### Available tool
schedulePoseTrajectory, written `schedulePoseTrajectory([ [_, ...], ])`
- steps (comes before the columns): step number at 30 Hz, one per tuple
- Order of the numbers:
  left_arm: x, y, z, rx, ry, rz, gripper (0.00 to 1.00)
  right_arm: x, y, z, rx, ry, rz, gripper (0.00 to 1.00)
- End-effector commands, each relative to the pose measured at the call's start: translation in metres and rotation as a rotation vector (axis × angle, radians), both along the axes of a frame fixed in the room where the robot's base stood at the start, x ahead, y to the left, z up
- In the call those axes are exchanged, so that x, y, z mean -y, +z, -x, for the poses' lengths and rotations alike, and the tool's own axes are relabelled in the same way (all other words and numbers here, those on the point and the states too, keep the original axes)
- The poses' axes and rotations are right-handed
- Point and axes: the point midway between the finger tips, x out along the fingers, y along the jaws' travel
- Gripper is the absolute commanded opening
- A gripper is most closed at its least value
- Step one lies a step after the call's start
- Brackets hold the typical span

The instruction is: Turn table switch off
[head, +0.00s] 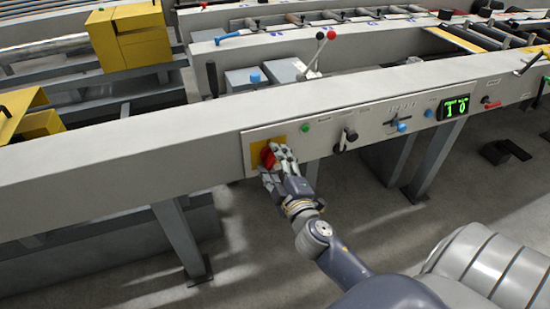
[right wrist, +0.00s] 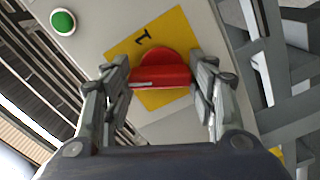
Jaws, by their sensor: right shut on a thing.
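The table switch is a red rotary knob (right wrist: 163,72) on a yellow square plate (right wrist: 181,30) marked with a figure in the right wrist view. In the head view the red knob (head: 267,157) sits on the front panel of the runout table (head: 120,150), partly hidden by my gripper. My right gripper (head: 275,160) is at the knob, with one finger on each side of it. It also shows in the right wrist view (right wrist: 163,82), shut on the knob. My left gripper is not in view.
A green button (right wrist: 63,22) sits beside the plate. Along the panel to the right are a black-knobbed lever (head: 349,135), a blue-knobbed lever (head: 400,126) and a lit green display (head: 453,107). A red-balled lever (head: 331,35) stands behind the beam. Table legs stand below.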

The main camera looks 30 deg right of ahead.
Motion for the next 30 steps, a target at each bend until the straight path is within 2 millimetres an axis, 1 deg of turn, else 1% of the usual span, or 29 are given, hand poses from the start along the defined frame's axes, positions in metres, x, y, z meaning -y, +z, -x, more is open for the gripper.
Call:
schedulePoseTrajectory([
  [1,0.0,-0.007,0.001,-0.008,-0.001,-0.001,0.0,0.0,0.004,0.0,-0.008,0.0,0.041,0.29],
  [6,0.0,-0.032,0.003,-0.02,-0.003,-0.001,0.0,-0.001,0.004,-0.001,-0.042,0.002,0.186,0.29],
  [12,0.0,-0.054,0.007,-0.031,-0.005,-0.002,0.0,-0.001,0.003,-0.001,-0.075,0.001,0.324,0.29],
  [15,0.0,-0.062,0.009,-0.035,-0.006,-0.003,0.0,-0.001,0.003,-0.001,-0.087,0.001,0.377,0.29],
  [22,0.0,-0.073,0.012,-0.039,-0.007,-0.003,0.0,-0.002,0.003,-0.001,-0.105,0.002,0.453,0.29],
  [30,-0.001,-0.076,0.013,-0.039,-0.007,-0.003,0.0,-0.002,0.002,-0.001,-0.111,0.002,0.478,0.29],
])
